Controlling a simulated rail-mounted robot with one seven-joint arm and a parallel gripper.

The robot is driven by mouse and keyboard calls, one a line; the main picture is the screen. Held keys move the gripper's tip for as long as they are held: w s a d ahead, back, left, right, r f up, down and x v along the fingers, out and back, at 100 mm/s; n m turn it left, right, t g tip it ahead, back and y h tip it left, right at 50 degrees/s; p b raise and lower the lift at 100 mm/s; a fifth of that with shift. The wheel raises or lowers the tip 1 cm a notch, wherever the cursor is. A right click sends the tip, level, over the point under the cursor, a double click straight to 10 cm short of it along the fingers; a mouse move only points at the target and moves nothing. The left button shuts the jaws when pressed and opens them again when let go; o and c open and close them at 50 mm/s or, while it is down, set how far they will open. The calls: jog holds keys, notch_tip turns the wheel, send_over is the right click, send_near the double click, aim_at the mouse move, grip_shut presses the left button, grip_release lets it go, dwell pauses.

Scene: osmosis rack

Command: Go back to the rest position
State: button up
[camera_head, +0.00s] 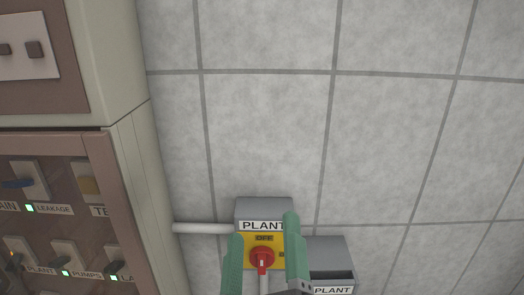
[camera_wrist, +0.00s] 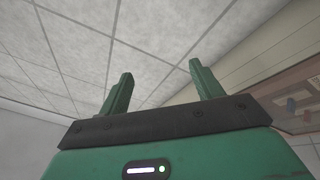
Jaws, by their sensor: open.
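My gripper (camera_head: 267,262) shows at the bottom of the head view, with two green fingers apart and nothing between them that I can see held. Behind the fingers is a grey box with a "PLANT" label (camera_head: 262,225), a yellow plate and a red rotary switch (camera_head: 262,258). I cannot tell the gap between the fingers and the switch. In the wrist view my gripper (camera_wrist: 158,90) is open and empty, with its fingers against the tiled ceiling or wall in the background.
A cabinet (camera_head: 125,150) with breakers, labels and green lights stands at the left. A white pipe (camera_head: 203,228) runs from it to the switch box. A second grey box labelled "PLANT" (camera_head: 332,290) is at the lower right. The tiled wall (camera_head: 390,120) to the right is bare.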

jog(key=s+r+m+t+p, duration=0.1)
jog(key=s+r+m+t, duration=0.2)
jog(key=s+r+m, duration=0.2)
notch_tip(320, 180, up, 7)
jog(key=m, duration=0.3)
jog(key=shift+s+a, duration=0.15)
